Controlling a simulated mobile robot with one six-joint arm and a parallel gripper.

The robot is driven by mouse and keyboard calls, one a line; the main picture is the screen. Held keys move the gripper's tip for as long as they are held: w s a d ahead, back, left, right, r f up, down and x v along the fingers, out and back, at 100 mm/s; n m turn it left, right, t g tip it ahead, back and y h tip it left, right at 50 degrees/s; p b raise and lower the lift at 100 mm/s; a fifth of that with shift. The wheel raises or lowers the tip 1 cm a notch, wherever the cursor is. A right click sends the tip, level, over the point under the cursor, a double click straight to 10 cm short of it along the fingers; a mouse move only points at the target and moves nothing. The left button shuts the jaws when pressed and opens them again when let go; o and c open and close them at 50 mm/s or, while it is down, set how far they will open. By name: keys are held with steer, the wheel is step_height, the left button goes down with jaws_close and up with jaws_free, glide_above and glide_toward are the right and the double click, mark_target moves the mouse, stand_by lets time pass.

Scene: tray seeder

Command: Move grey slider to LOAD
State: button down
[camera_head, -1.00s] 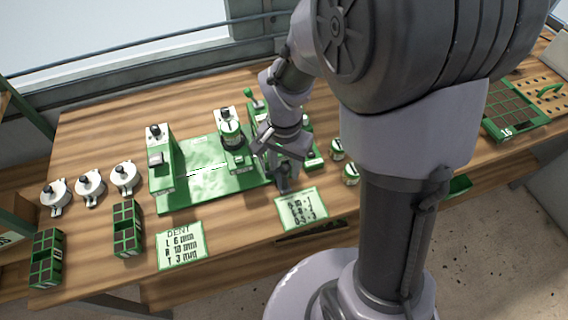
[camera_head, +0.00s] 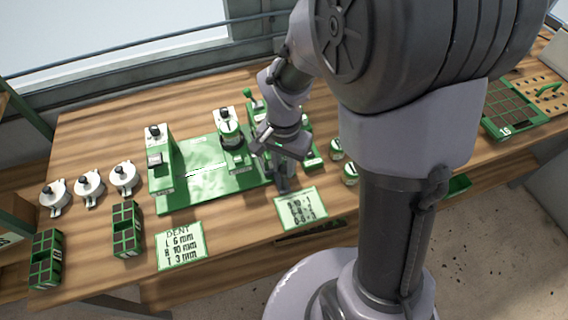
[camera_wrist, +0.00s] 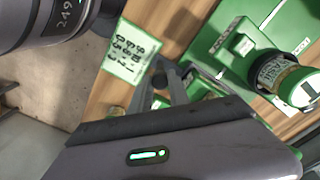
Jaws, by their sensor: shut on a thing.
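My gripper (camera_head: 283,185) is low at the right front edge of the green seeder base (camera_head: 205,188), just behind a white card. In the wrist view my gripper (camera_wrist: 170,82) points away from the camera, its dark fingers close together. They are shut on a small part, taken to be the grey slider, which the fingers and wrist mostly hide. I cannot make out its outline or a LOAD mark. A labelled seed jar (camera_head: 231,136) stands on the base left of my gripper; it also shows in the wrist view (camera_wrist: 278,75).
Cards lie along the front, one beside my gripper (camera_head: 300,208) and a DENT card (camera_head: 181,246). Two small green-topped jars (camera_head: 350,174) stand to the right. White round parts (camera_head: 90,184) and green cell trays (camera_head: 127,230) are at left. A large tray (camera_head: 512,110) is at right.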

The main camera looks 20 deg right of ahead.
stand_by(0.8)
steer(key=a+b, duration=0.1)
steer(key=a, duration=1.9)
steer(key=c, duration=1.2)
jaws_free()
steer(key=shift+c, duration=0.2)
step_height(320, 180, up, 18)
steer(key=p, duration=0.6)
steer(key=shift+f, duration=0.25)
